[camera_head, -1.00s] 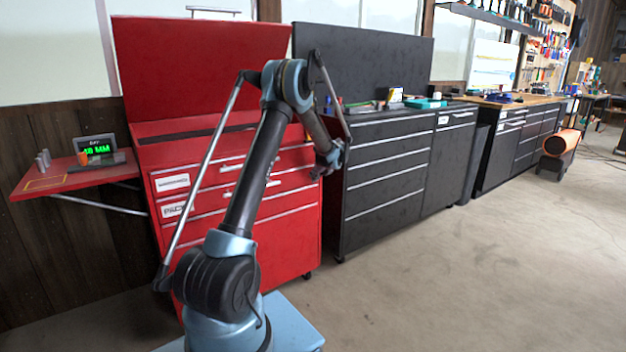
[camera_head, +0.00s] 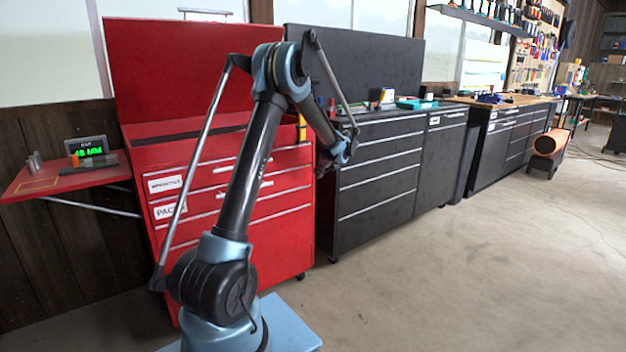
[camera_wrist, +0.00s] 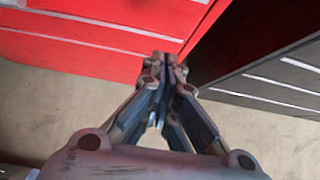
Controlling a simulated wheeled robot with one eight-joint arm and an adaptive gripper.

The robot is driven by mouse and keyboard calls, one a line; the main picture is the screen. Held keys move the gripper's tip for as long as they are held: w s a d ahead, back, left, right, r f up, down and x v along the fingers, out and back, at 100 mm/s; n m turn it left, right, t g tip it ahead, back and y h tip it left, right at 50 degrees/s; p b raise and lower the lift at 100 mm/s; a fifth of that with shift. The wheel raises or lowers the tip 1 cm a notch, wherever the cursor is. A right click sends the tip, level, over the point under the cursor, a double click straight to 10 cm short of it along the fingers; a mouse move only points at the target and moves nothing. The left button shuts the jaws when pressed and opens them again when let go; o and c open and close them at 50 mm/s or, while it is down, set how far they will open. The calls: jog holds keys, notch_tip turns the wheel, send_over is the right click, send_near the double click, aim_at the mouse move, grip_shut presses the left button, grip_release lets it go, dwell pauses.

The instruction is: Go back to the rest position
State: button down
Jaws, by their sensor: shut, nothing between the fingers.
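My gripper (camera_wrist: 165,66) is in the middle of the wrist view, with its fingers together and nothing between them. It points toward the gap between the red tool cart (camera_head: 240,225) and the black cabinet (camera_head: 375,190). In the head view my arm is raised and bent, and its wrist hangs in front of the cart's right edge and the cabinet's left end. The fingertips are too small to make out there. In the wrist view the red cart (camera_wrist: 110,35) fills the top and the black cabinet (camera_wrist: 275,75) lies at the right.
A red side shelf (camera_head: 60,182) at the left holds a display (camera_head: 88,148) with green digits and small grey cylinders. A yellow-handled tool (camera_head: 302,127) stands at the cart's right end. An orange cylindrical heater (camera_head: 550,143) stands far right. The floor (camera_head: 450,275) at right is clear.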

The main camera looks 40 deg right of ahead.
jog(key=shift+v, duration=1.3)
